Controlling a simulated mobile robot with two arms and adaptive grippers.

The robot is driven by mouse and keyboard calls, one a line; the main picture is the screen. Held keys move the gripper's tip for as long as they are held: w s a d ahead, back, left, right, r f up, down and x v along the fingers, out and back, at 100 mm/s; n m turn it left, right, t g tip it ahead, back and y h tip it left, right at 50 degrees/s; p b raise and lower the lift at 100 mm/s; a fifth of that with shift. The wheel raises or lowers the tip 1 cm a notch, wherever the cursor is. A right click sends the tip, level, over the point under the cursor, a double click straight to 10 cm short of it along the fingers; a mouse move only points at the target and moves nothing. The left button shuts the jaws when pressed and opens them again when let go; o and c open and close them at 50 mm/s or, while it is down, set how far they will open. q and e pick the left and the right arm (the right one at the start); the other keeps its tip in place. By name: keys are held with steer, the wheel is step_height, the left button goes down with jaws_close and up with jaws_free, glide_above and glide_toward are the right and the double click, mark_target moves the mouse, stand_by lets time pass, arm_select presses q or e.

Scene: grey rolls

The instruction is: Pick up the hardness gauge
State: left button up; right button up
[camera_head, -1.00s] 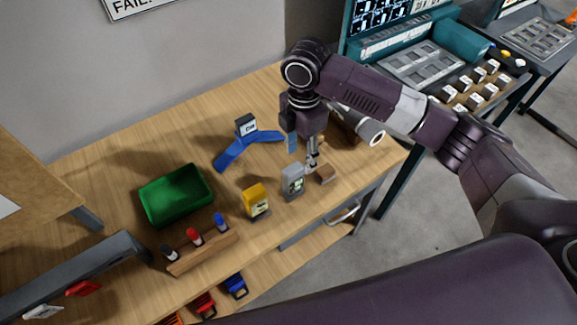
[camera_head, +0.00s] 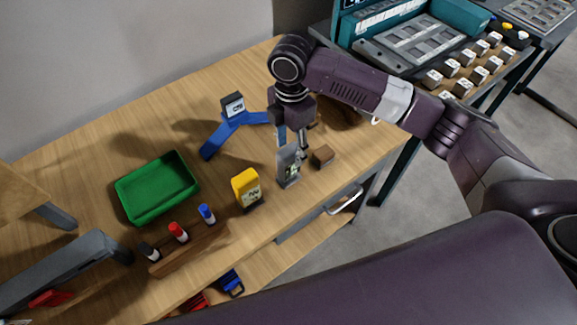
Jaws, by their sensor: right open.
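A grey handheld gauge (camera_head: 288,171) with a small display stands upright near the front edge of the wooden table. A yellow handheld gauge (camera_head: 246,188) stands to its left. The labels are too small to tell which is the hardness gauge. My right gripper (camera_head: 292,143) points down at the top of the grey gauge, with its fingers open. The fingers overlap the gauge's upper end in the picture; I cannot tell whether they touch it. My left gripper is not in view.
A blue stand (camera_head: 219,136) is behind, and a green tray (camera_head: 127,200) is at the left. A wooden rack (camera_head: 190,248) with several markers sits in front. Bare tabletop (camera_head: 110,150) lies behind the tray.

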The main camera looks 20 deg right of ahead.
mark_target(289, 162)
steer(key=shift+f+p, duration=0.3)
steer(key=shift+f, duration=0.6)
steer(key=f, duration=0.2)
steer(key=f+p, duration=0.1)
steer(key=f, duration=0.1)
steer(key=shift+w+a+f, duration=0.15)
steer(key=shift+a+f, duration=0.05)
steer(key=shift+f, duration=0.35)
steer(key=shift+c, duration=0.5)
jaws_close()
